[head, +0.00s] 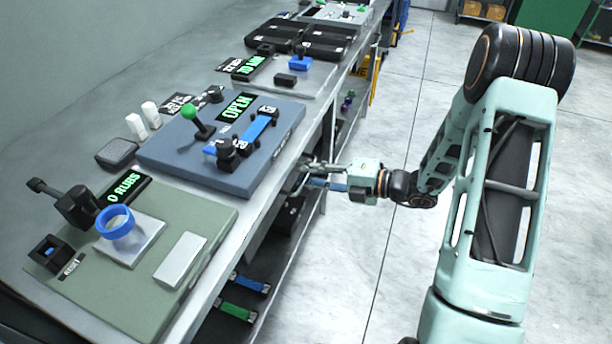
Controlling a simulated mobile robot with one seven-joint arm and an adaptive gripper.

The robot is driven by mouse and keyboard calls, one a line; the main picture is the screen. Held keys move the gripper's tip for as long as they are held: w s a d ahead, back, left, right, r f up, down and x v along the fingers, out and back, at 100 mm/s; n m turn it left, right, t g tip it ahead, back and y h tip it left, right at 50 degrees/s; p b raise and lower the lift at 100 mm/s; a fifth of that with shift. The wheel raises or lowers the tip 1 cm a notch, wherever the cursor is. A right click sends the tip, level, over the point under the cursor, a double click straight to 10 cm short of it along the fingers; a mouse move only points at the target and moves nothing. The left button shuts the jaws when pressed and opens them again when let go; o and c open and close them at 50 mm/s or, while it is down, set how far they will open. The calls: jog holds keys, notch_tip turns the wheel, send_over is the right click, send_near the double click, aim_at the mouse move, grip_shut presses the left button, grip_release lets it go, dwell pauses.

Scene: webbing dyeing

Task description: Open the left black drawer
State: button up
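My gripper (308,174) reaches in from the right, at the front edge of the workbench, beside the blue-grey panel and just below the benchtop. Its fingertips are small and partly lost against the bench edge, so the gap between them is unclear. I cannot make out a left black drawer with certainty. Dark box-like shapes (288,214) sit under the bench, below and left of my gripper. The bench front and its overhang hide most of what is there.
The workbench (205,318) carries a green-grey panel (75,290), a blue-grey panel (180,165) with an OPEN display, and black trays (328,40) farther back. Blue and green rolls (237,311) lie on the lower shelf. The floor (345,270) right of the bench is clear.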

jog(key=shift+a, duration=0.1)
grip_shut()
dwell(0.3)
jog(key=f+p+v, duration=0.3)
jog(key=v, duration=1.2)
jog(key=d+f+p+v, duration=0.1)
jog(key=f+p+v, duration=0.2)
jog(key=v, duration=1.3)
jog(key=shift+f+p, duration=0.25)
jog(key=shift+p, duration=0.1)
jog(key=shift+s+d, duration=0.1)
grip_release()
